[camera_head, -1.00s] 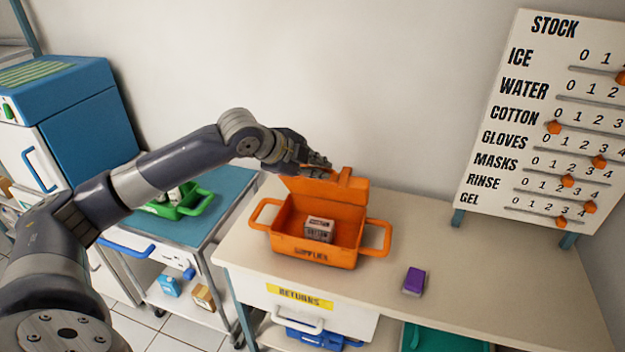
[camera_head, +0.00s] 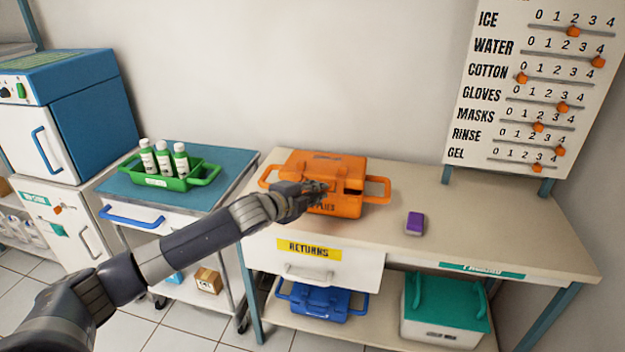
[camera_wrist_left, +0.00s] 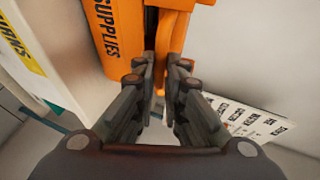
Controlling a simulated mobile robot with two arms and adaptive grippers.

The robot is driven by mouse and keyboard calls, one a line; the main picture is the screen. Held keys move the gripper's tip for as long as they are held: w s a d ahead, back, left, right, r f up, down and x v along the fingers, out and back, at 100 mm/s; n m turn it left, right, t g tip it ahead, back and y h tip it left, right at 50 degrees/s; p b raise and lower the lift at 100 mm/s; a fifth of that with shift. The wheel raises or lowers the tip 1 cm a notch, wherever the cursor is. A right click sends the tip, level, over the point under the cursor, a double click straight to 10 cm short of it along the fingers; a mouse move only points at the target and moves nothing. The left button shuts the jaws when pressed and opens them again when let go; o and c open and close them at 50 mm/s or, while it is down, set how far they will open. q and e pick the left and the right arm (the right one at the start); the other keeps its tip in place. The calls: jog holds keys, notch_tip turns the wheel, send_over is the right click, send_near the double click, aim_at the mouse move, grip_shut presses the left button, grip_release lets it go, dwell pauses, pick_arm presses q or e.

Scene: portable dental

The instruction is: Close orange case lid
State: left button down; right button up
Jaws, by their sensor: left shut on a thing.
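The orange case (camera_head: 342,208) stands on the table with its lid (camera_head: 325,165) swung down over the box. I cannot tell whether the lid is fully seated. My left gripper (camera_head: 322,187) is at the front of the case, at the lid's front edge, and covers part of the front label. In the left wrist view the fingers (camera_wrist_left: 160,70) are shut on an orange strip at the lid's front, beside the face marked SUPPLIES (camera_wrist_left: 108,30). The case's inside is hidden. My right gripper is not in view.
A purple box (camera_head: 415,223) lies on the table (camera_head: 480,225) right of the case. The stock board (camera_head: 530,90) stands at the back right. The table's right side is clear.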

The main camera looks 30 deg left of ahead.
pick_arm(q)
jog(key=shift+s+f+b, duration=0.15)
jog(key=shift+s+f, duration=0.1)
jog(key=shift+f, duration=0.8)
jog(key=shift+s+f+b, duration=0.15)
jog(key=shift+s+f, duration=0.05)
jog(key=shift+f, duration=0.85)
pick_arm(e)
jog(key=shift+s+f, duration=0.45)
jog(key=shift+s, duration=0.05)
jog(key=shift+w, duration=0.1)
pick_arm(q)
jog(key=c, duration=1.7)
grip_release()
jog(key=shift+f, duration=0.1)
jog(key=shift+o, duration=0.2)
jog(key=shift+w+f, duration=0.1)
jog(key=shift+w, duration=0.1)
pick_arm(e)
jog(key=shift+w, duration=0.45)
